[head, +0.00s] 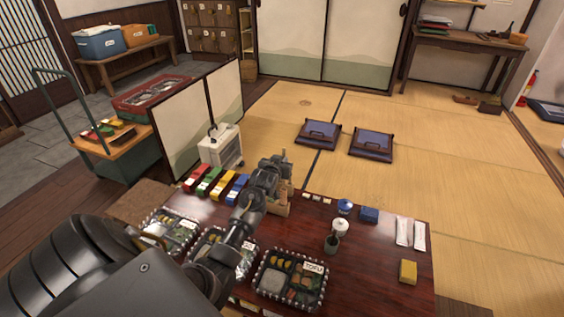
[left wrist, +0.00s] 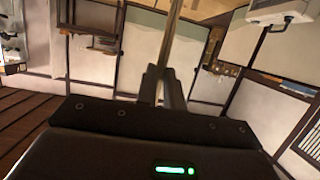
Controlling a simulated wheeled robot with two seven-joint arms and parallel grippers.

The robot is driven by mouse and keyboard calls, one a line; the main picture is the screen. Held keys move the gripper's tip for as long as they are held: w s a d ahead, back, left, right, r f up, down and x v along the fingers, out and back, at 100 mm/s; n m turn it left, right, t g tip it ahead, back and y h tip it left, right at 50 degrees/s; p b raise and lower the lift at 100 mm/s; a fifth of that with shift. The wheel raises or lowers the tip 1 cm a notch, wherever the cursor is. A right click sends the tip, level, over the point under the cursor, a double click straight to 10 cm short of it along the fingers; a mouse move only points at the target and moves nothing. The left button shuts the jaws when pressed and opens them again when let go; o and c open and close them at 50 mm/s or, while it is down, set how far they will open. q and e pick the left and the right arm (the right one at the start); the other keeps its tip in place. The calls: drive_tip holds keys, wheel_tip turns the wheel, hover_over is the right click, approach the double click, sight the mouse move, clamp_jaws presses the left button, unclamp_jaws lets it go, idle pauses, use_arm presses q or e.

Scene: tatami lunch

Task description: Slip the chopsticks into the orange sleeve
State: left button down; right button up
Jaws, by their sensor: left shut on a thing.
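My left gripper (head: 272,170) is over the back of the dark red table, beside a row of coloured sleeves. In the left wrist view its fingers (left wrist: 161,82) are shut on the chopsticks (left wrist: 172,38), a thin straight shape running up out of the picture. I cannot make the chopsticks out in the head view. The orange sleeve (head: 223,184) lies between the green sleeve (head: 209,180) and the blue sleeve (head: 237,188), left of the gripper and apart from it. My right gripper is not in view.
A red sleeve (head: 196,178) ends the row. A wooden box (head: 283,207) stands just below the gripper. Bento boxes (head: 291,279) line the near side, partly behind my arm. A white heater (head: 221,147) stands behind the table.

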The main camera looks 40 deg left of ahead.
use_arm(q)
drive_tip(key=shift+s+p, duration=0.1)
drive_tip(key=shift+p, duration=0.2)
idle(0.5)
drive_tip(key=shift+f, duration=0.15)
idle(0.4)
drive_tip(key=shift+d+f+p, duration=0.1)
drive_tip(key=shift+f+p, duration=0.2)
drive_tip(key=shift+p, duration=0.15)
idle(0.4)
drive_tip(key=shift+f, duration=0.25)
drive_tip(key=shift+f+b, duration=0.35)
drive_tip(key=shift+f, duration=0.2)
drive_tip(key=shift+f, duration=0.15)
idle(0.6)
drive_tip(key=shift+f+b, duration=0.45)
drive_tip(key=shift+f, duration=0.3)
drive_tip(key=shift+f, duration=0.25)
drive_tip(key=shift+f+b, duration=0.55)
drive_tip(key=shift+f, duration=0.2)
